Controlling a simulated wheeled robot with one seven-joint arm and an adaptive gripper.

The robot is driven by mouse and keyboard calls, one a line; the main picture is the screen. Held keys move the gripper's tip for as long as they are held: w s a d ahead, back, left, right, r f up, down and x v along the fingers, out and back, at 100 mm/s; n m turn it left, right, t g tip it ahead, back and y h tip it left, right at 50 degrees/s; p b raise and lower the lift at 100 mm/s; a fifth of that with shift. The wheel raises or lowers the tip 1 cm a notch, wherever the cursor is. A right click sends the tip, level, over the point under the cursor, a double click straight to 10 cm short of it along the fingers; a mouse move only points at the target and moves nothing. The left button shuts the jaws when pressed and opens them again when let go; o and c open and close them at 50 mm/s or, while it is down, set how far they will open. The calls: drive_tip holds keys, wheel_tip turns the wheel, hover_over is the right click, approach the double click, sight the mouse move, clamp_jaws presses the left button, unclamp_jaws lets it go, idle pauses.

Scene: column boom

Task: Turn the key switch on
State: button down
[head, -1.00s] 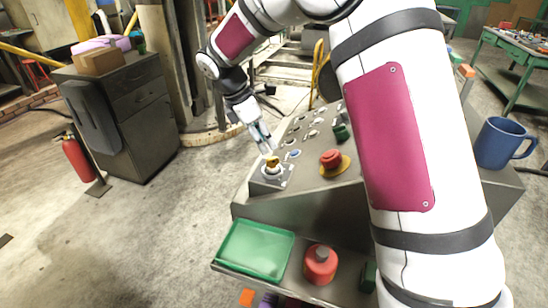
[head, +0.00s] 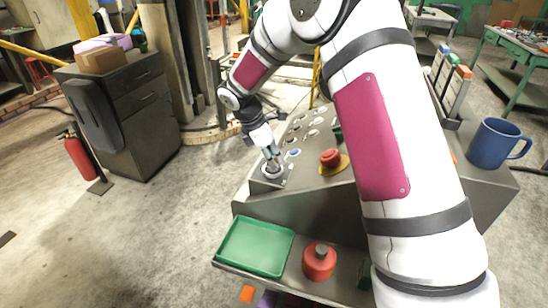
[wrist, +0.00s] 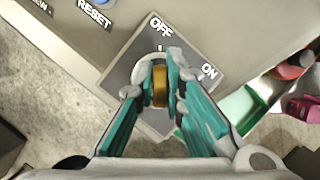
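The key switch (head: 272,172) sits at the near left corner of the sloped grey console. In the wrist view its dark square plate (wrist: 193,58) carries OFF at the top and ON at the right. The brass key (wrist: 160,86) stands in the pale round collar and lines up with the OFF mark. My gripper (head: 271,158) is down at the switch, pointing steeply downward. In the wrist view its teal-padded fingers (wrist: 160,76) are closed in on both sides of the key and appear to touch it. The key's lower part is partly hidden.
A red mushroom button (head: 331,158) on a yellow base and a blue button (head: 294,153) are near the switch. A blue mug (head: 498,143) stands at the right. A green tray (head: 254,247) and a red round container (head: 319,261) rest on the lower shelf.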

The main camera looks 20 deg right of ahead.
idle(0.4)
drive_tip(key=m+g+b, duration=0.1)
drive_tip(key=m+b, duration=0.1)
drive_tip(key=m, duration=0.1)
drive_tip(key=shift+w+m+b, duration=0.1)
drive_tip(key=shift+m+b, duration=0.2)
drive_tip(key=shift+b, duration=0.05)
drive_tip(key=m+g+y+b, duration=0.1)
drive_tip(key=m+g+b, duration=0.1)
drive_tip(key=m, duration=0.2)
drive_tip(key=shift+m, duration=0.3)
drive_tip(key=m+b, duration=0.1)
drive_tip(key=m, duration=0.1)
drive_tip(key=m+g+y, duration=0.1)
drive_tip(key=m, duration=0.1)
drive_tip(key=shift+s+a+b, duration=0.1)
drive_tip(key=shift+s+b, duration=0.1)
drive_tip(key=shift+b, duration=0.2)
drive_tip(key=shift+m+g+y+b, duration=0.3)
drive_tip(key=shift+m+y, duration=0.4)
drive_tip(key=shift+m, duration=1.1)
drive_tip(key=c, duration=1.7)
unclamp_jaws()
